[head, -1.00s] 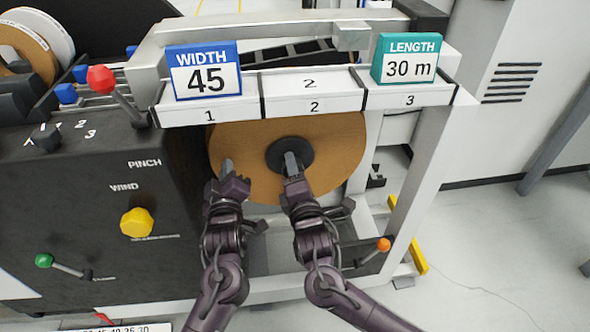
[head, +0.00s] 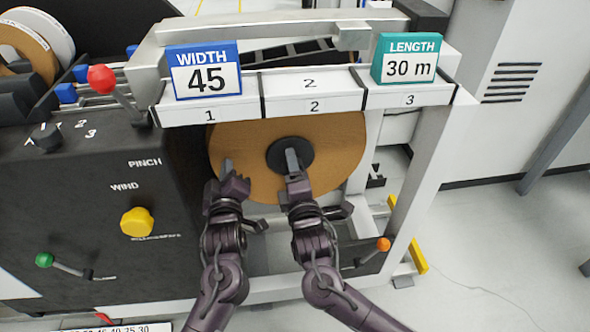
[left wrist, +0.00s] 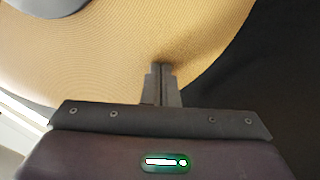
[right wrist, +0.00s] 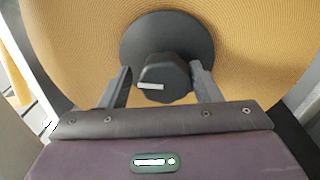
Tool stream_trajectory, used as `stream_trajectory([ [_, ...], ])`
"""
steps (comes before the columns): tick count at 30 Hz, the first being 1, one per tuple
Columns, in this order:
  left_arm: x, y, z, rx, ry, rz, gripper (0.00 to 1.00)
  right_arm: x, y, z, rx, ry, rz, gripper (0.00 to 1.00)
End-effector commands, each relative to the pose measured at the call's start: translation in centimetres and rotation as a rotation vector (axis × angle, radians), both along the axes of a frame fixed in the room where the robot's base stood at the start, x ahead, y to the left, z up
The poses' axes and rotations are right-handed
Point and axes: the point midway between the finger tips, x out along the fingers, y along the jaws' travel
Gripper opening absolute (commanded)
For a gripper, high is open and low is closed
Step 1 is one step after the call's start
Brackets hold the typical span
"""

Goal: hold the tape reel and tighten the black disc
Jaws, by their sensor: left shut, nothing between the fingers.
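The tan tape reel (head: 235,140) hangs upright under the numbered shelf; it fills much of the left wrist view (left wrist: 110,50). The black disc (head: 275,157) sits at its centre, with a dark knob (right wrist: 165,75) bearing a pale mark. My left gripper (head: 228,165) is shut and empty, its fingertips (left wrist: 162,68) at the reel's face near the outer edge, left of the disc; they seem to touch it. My right gripper (head: 291,158) is at the disc. Its fingers (right wrist: 163,80) are apart on either side of the knob, with narrow gaps visible.
Above the reel is the white shelf (head: 313,104) with the blue width sign (head: 204,72) and green length sign (head: 410,58). The dark control panel (head: 75,200) stands close left of my left arm. A white frame post (head: 418,165) is at the right, beside an orange-knobbed lever (head: 383,244).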

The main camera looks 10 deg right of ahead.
Motion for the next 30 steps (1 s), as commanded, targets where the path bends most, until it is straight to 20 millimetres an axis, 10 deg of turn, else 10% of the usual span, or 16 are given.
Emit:
stream_trajectory([
  [13,0.0,0.0,0.1,-0.001,-0.003,0.000,0.00,-0.8,-0.3,-0.4,-0.005,0.007,-0.005,0.65],
  [30,0.0,0.0,0.1,-0.001,-0.004,0.001,0.00,-11.0,-0.6,-1.1,-0.003,0.006,-0.003,0.65],
])
